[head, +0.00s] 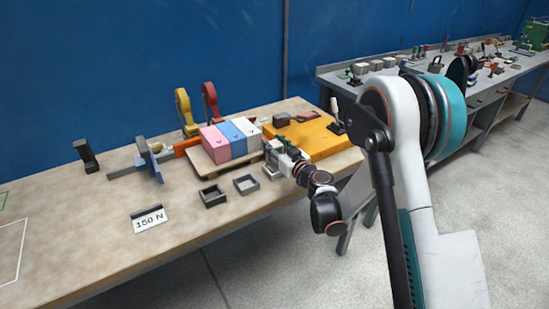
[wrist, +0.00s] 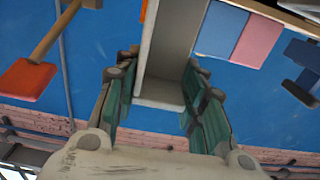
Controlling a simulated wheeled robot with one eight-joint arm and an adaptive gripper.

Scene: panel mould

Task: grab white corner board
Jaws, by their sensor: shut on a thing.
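The white corner board (head: 246,127) stands at the right end of a row, beside a blue block (head: 232,138) and a pink block (head: 214,145). My gripper (head: 275,153) reaches in from the right at the board's near right side. In the wrist view my gripper (wrist: 160,85) has its two green-padded fingers on either side of the pale board (wrist: 172,45), shut on it. The blue block (wrist: 216,30) and the pink block (wrist: 257,41) show to its right. The board's far end is cut off at the picture's top.
The row is on a wooden pallet (head: 203,169) on the workbench (head: 70,240). A yellow plate (head: 322,140) lies close behind my gripper. Two small dark trays (head: 211,195) and a "150 N" sign (head: 149,220) are in front. The bench's left front is mostly clear.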

